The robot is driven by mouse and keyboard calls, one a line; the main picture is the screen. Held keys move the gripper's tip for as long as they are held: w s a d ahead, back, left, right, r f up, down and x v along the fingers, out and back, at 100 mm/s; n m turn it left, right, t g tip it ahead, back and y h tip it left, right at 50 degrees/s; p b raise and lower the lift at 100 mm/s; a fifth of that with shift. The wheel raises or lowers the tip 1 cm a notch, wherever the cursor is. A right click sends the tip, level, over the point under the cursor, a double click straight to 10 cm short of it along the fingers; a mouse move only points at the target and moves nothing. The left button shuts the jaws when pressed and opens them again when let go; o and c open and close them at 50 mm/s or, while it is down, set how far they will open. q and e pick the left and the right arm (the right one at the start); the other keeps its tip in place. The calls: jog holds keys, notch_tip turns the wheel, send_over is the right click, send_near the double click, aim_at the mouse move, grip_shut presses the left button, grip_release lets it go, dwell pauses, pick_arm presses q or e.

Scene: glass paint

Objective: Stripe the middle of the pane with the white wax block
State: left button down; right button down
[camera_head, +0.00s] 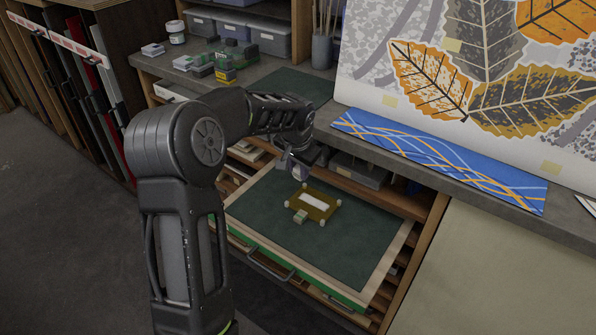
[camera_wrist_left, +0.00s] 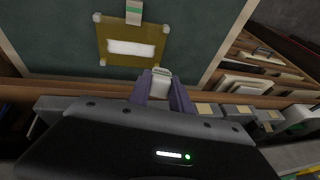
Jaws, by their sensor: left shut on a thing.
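The amber pane (camera_head: 325,210) lies on the dark green mat (camera_head: 260,213) in the pulled-out drawer, with white knobs at its corners. A white rectangular band (camera_head: 314,201) lies across its middle. The pane also shows in the left wrist view (camera_wrist_left: 104,38), with the band (camera_wrist_left: 131,48) clear on it. My left gripper (camera_head: 297,172) is at the back side of the pane, above the mat. It is shut on a small whitish block, the white wax block (camera_wrist_left: 162,74), between its fingers in the left wrist view. My right gripper is not in view.
The drawer's pale wooden rim (camera_head: 385,265) surrounds the mat. The worktop above holds a blue patterned strip (camera_head: 440,160), small boxes (camera_head: 226,75) and a jar (camera_head: 176,32). The mat beside the pane is clear.

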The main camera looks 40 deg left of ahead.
pick_arm(q)
jog(key=shift+r+p, duration=0.3)
jog(key=shift+r, duration=0.45)
